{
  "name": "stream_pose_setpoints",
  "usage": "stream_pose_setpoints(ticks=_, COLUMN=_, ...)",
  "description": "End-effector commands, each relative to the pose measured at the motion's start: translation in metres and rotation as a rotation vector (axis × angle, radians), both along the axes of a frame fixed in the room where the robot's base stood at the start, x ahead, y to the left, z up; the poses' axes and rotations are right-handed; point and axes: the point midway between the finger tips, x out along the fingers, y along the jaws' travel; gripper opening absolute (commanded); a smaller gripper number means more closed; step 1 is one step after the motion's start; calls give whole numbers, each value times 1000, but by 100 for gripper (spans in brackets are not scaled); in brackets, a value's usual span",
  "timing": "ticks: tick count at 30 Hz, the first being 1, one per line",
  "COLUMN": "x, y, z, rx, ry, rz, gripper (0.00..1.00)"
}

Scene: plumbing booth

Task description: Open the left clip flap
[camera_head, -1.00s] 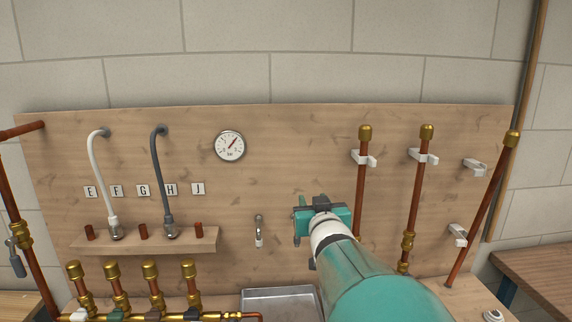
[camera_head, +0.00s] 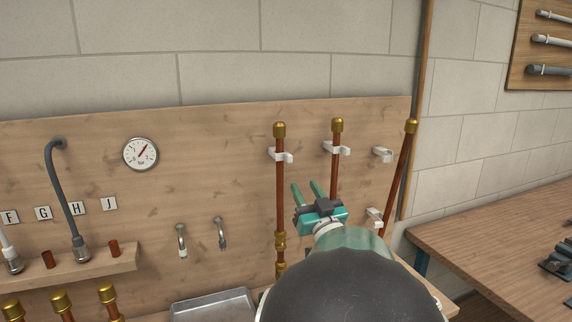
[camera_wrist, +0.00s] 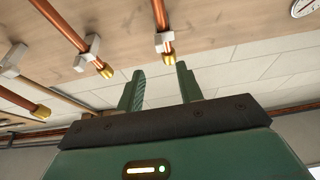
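The left clip (camera_head: 282,155) is white and sits around the upper part of the left copper pipe (camera_head: 280,190), below its brass cap. In the wrist view the left clip (camera_wrist: 165,42) appears upside down, beyond and above my fingertips. I cannot tell how its flap stands. My gripper (camera_head: 307,190) is open and empty, its two green fingers pointing up, to the right of the left pipe and lower than the clip. In the wrist view my gripper (camera_wrist: 160,80) shows a wide gap between its fingers, apart from the pipe.
The middle pipe (camera_head: 334,175) has a similar white clip (camera_head: 337,149). The right pipe (camera_head: 400,175) leans away from its upper clip (camera_head: 382,155). A gauge (camera_head: 141,154) and two taps are on the board to the left. A wooden bench (camera_head: 490,240) stands at the right.

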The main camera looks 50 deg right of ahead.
Motion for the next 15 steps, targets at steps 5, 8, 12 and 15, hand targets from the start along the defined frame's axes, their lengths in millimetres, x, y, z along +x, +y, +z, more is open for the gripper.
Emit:
stream_pose_setpoints(ticks=5, x=28, y=-18, z=14, rx=0, ry=-2, rz=-1, gripper=36)
stream_pose_setpoints(ticks=8, x=44, y=-27, z=21, rx=1, ry=-2, rz=-1, gripper=36)
stream_pose_setpoints(ticks=12, x=63, y=-39, z=31, rx=1, ry=-3, rz=-2, gripper=36)
stream_pose_setpoints(ticks=15, x=74, y=-45, z=36, rx=1, ry=-2, rz=-1, gripper=36)
